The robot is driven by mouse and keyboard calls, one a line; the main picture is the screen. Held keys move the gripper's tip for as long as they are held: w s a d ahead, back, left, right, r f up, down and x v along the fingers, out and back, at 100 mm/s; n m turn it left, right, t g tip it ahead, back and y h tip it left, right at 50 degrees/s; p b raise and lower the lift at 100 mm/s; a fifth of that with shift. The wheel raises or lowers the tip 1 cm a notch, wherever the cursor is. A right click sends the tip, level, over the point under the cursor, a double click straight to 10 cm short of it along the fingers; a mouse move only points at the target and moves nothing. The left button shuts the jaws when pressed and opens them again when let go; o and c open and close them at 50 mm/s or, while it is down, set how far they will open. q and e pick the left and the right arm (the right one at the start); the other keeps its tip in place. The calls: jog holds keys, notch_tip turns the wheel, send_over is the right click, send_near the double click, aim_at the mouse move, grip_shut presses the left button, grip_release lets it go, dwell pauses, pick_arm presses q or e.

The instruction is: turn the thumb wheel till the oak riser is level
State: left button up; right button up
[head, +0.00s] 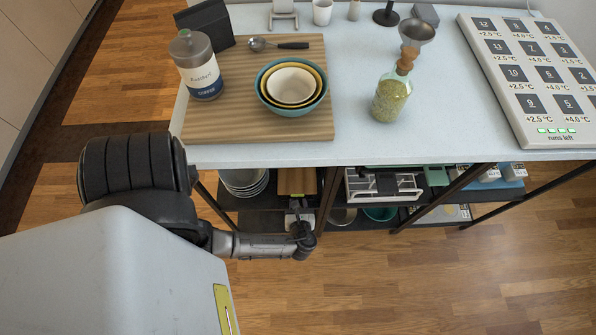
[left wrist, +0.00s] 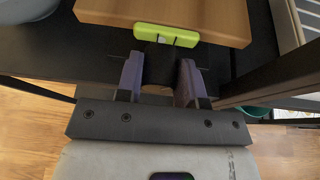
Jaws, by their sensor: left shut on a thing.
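The oak riser (head: 297,181) is a light wooden block on the dark lower shelf under the table. In the left wrist view its front edge (left wrist: 103,14) slopes down to the right, but I cannot tell its true tilt. A yellow-green spirit level (left wrist: 165,35) sits on its front edge; its bubble is too small to read. My left gripper (left wrist: 160,82) is just in front of the riser, its two purple-grey fingers shut on a dark thing below the level, apparently the thumb wheel (left wrist: 159,66). The gripper also shows small in the head view (head: 298,213). My right gripper is out of view.
Stacked plates (head: 243,182) stand left of the riser and a white rack (head: 383,186) right of it. Above, the tabletop holds a board (head: 225,125) with nested bowls (head: 291,85) and a glass jar (head: 390,98).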

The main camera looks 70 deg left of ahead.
pick_arm(q)
jog(key=shift+s+r+n+t+p, duration=0.1)
jog(key=shift+n+t+p, duration=0.4)
jog(key=shift+n, duration=0.1)
jog(key=shift+n+t, duration=0.3)
jog(key=shift+n, duration=0.3)
jog(key=o, duration=0.9)
jog(key=p+v, duration=0.3)
jog(key=v, duration=1)
jog(key=shift+s+d+r, duration=0.15)
jog(key=shift+s+d, duration=0.05)
jog(key=shift+d, duration=0.1)
